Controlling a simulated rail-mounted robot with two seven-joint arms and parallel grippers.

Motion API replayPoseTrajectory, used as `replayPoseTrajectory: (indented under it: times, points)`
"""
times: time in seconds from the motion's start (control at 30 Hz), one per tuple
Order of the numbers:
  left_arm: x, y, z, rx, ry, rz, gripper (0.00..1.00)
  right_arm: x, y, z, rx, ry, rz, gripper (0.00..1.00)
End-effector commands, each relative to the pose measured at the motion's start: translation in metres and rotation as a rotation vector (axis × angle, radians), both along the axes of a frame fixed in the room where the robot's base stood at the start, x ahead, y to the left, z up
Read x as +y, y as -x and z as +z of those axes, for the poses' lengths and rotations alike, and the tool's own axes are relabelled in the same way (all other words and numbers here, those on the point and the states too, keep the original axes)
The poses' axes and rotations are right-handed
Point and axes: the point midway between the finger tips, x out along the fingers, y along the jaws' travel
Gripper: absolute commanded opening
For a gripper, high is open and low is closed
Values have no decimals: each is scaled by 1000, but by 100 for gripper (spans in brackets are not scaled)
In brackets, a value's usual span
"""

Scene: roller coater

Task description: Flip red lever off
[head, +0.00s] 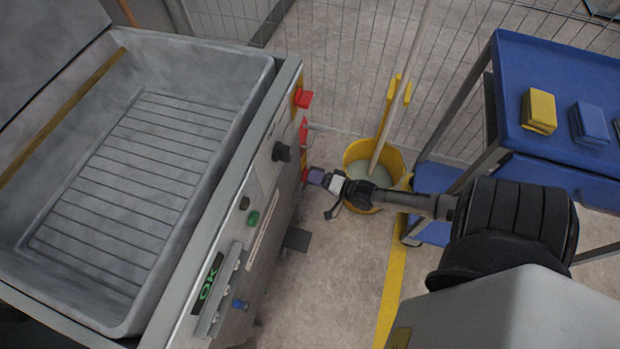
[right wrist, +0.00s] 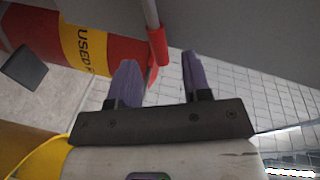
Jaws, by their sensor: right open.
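The red lever, a grey rod with a red grip (right wrist: 157,46), shows in the right wrist view just beyond my right fingertips. It lines up with the gap between them, and I cannot tell whether they touch it. My right gripper (right wrist: 160,75) has purple fingers spread apart with nothing held. In the head view my right gripper (head: 314,176) is beside the grey machine's (head: 262,150) front side. Several red parts show along that side there, and I cannot tell which is the lever's grip. My left gripper is not in view.
A yellow mop bucket (head: 398,160) stands just behind my right gripper, near a wire fence (head: 345,60). A blue cart (head: 510,95) with yellow and blue cloths is at the right. A red drum (right wrist: 40,42) with a yellow band shows in the right wrist view.

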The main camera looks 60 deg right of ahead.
Motion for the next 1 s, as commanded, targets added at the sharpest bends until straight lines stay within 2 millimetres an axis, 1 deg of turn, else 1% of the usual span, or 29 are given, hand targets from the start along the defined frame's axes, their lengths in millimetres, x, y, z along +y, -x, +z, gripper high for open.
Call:
replayPoseTrajectory:
  times: [0.03,0.1,0.3,0.67,1.0]
  points:
    - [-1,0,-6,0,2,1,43,0,-7,-4,-2,-1,1,44]
    - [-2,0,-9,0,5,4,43,1,-14,-4,-2,0,0,44]
    - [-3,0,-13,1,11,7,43,1,-25,-4,-1,0,0,44]
    - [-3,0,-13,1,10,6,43,1,-27,-4,1,0,0,44]
    - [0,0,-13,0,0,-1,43,1,-26,-4,1,0,0,12]
